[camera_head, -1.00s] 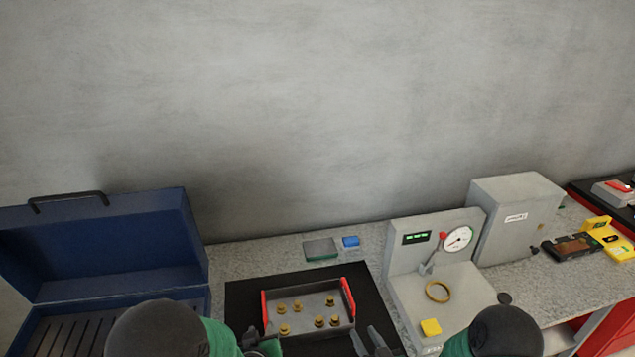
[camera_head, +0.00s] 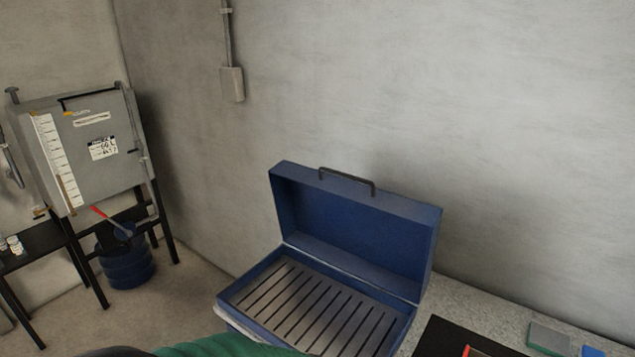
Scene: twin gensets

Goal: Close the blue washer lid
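The blue washer (camera_head: 410,322) stands in the lower middle of the head view, with a slatted grey grate (camera_head: 315,310) inside. Its blue lid (camera_head: 355,225) stands open, raised at the back near the wall. A dark handle (camera_head: 347,180) sits on the lid's upper edge. Part of my green and black arm shows at the bottom edge in front of the washer. Neither of my grippers is in view.
A grey tank (camera_head: 95,150) on black legs stands at the left, with a blue drum (camera_head: 125,265) below it. A speckled counter (camera_head: 490,305) with a black mat (camera_head: 440,338) and a green-grey block (camera_head: 549,338) lies right of the washer. Floor shows between tank and washer.

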